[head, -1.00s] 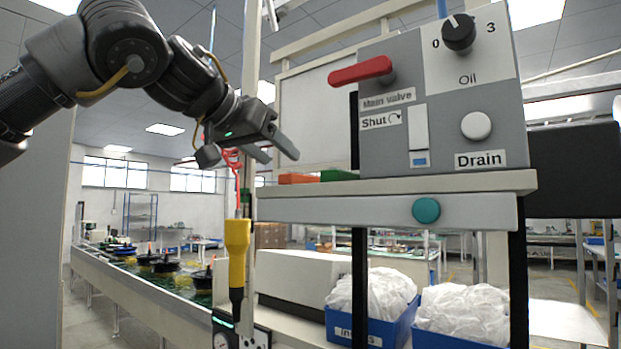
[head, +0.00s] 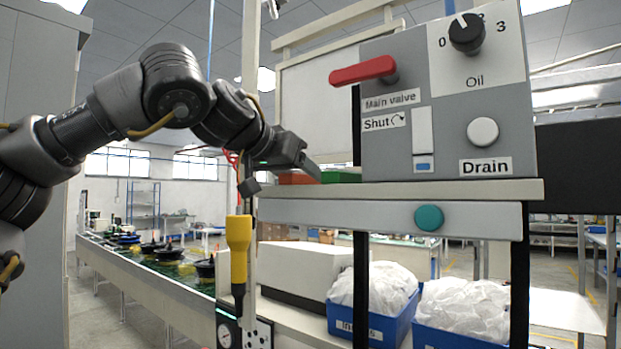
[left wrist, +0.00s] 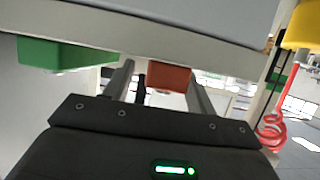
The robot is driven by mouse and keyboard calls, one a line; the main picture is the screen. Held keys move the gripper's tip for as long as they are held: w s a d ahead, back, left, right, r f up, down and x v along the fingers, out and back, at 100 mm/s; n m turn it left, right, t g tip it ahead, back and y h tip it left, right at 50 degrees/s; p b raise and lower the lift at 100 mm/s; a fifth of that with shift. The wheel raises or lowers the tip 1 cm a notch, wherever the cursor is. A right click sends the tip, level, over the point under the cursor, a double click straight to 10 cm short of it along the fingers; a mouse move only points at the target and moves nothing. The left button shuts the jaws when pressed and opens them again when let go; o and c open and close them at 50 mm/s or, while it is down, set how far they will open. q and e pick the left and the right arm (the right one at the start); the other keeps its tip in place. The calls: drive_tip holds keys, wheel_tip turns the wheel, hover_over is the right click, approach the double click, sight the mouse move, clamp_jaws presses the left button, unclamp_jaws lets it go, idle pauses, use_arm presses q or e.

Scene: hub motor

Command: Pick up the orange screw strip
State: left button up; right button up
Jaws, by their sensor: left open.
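The orange screw strip (head: 293,179) lies at the left end of the shelf beside the grey valve panel, left of a green strip (head: 342,175). My left gripper (head: 310,169) is open and angled down at the strip, partly covering it in the head view. In the left wrist view the orange strip (left wrist: 169,77) shows between the two spread fingers, nearer the right one, and the green strip (left wrist: 66,54) is outside them to the left. I cannot tell whether a finger touches the orange strip. My right gripper is not in view.
The shelf (head: 390,190) carries the panel with a red valve handle (head: 362,70). A yellow tool (head: 238,250) hangs on a red coiled cord left of the shelf. Blue bins (head: 375,318) with white bags stand below. A conveyor (head: 150,270) runs at the left.

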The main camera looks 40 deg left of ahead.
use_arm(q)
drive_tip(key=shift+c, duration=1.1)
drive_tip(key=shift+w+a, duration=0.1)
drive_tip(key=c, duration=0.7)
drive_tip(key=shift+c, duration=0.9)
wheel_tip(320, 180, up, 9)
drive_tip(key=shift+p, duration=0.9)
drive_tip(key=shift+r, duration=0.4)
drive_tip(key=shift+r+p, duration=0.1)
drive_tip(key=shift+p, duration=0.25)
